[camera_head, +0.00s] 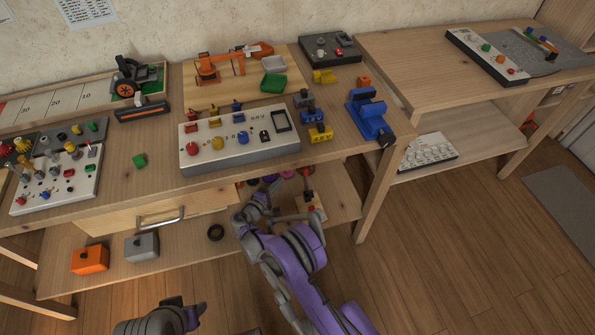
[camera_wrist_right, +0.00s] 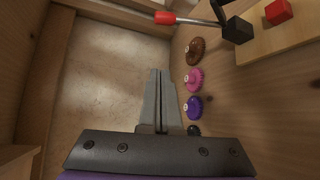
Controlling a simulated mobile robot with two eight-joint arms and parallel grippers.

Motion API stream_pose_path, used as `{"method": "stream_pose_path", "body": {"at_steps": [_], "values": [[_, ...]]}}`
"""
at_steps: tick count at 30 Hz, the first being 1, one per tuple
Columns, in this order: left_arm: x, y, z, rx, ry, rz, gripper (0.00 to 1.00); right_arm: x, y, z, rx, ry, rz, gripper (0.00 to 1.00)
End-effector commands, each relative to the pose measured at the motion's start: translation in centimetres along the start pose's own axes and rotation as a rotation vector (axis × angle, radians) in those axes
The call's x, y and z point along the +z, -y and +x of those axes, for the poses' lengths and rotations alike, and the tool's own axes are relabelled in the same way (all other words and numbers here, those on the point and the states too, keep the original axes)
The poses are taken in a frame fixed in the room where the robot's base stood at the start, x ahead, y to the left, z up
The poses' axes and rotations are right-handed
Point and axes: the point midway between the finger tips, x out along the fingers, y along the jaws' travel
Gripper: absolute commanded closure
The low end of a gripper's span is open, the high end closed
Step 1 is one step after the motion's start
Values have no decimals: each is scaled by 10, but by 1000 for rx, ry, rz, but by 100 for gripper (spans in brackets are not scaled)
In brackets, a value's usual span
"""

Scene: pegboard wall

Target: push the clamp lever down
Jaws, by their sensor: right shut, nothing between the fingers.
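The clamp sits on a pale wooden board (camera_head: 318,213) on the lower shelf, right of my right gripper (camera_head: 272,190). In the right wrist view its black body (camera_wrist_right: 237,30) is at the upper right, and its metal lever with a red grip (camera_wrist_right: 165,18) reaches left across the top. The lever lies roughly level in that picture; its true tilt is hard to tell. My right gripper (camera_wrist_right: 162,73) is shut and empty, its fingertips apart from the lever. My left gripper (camera_head: 182,316) shows in part at the bottom of the head view; its jaw opening is unclear.
Brown (camera_wrist_right: 195,50), pink (camera_wrist_right: 194,79) and purple (camera_wrist_right: 193,106) knobs stand in a row beside the right fingers. The tabletop (camera_head: 155,175) overhangs the shelf, and a table leg (camera_head: 378,195) stands to the right.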

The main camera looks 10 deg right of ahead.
Motion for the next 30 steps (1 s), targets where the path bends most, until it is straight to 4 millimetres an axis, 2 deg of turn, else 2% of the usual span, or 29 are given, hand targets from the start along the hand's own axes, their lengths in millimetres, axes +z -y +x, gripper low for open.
{"method": "stream_pose_path", "body": {"at_steps": [5,8,20,30], "values": [[0,0,1,0,0,0,50,0,0,5,-1,1,0,100],[1,0,4,0,1,0,50,1,1,17,-1,4,0,100],[4,0,21,0,1,0,50,1,1,101,-1,3,1,100],[4,0,24,0,0,0,50,35,0,89,-1,1,0,100]]}}
